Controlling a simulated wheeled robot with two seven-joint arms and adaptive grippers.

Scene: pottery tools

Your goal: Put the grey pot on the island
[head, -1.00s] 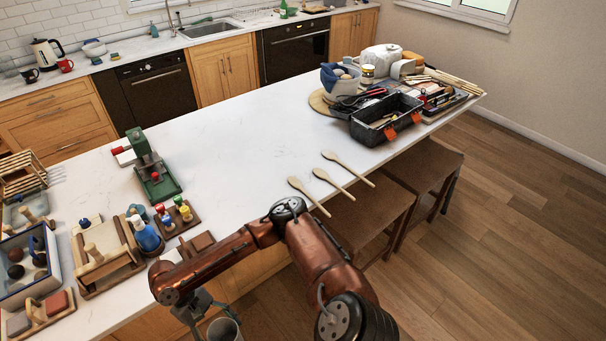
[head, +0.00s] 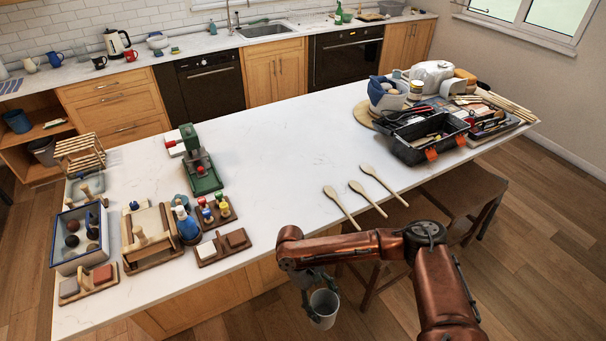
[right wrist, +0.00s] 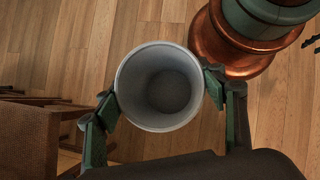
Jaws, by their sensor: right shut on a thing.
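The grey pot (head: 323,308) is an empty, open-topped cylinder. My right gripper (head: 318,284) is shut on it and holds it in the air in front of the island's near edge, over the floor. In the right wrist view the pot (right wrist: 160,88) sits between the two green fingers of the gripper (right wrist: 160,92), and its mouth faces the camera. The island (head: 270,150) has a white marble top and lies beyond the pot in the head view. My left gripper does not show.
Three wooden spoons (head: 367,192) lie near the island's front edge. A dark toolbox (head: 428,137) stands at the right end. A green press (head: 201,170) and wooden trays (head: 150,240) fill the left end. The middle of the top is clear. Stools (head: 465,190) stand at the front.

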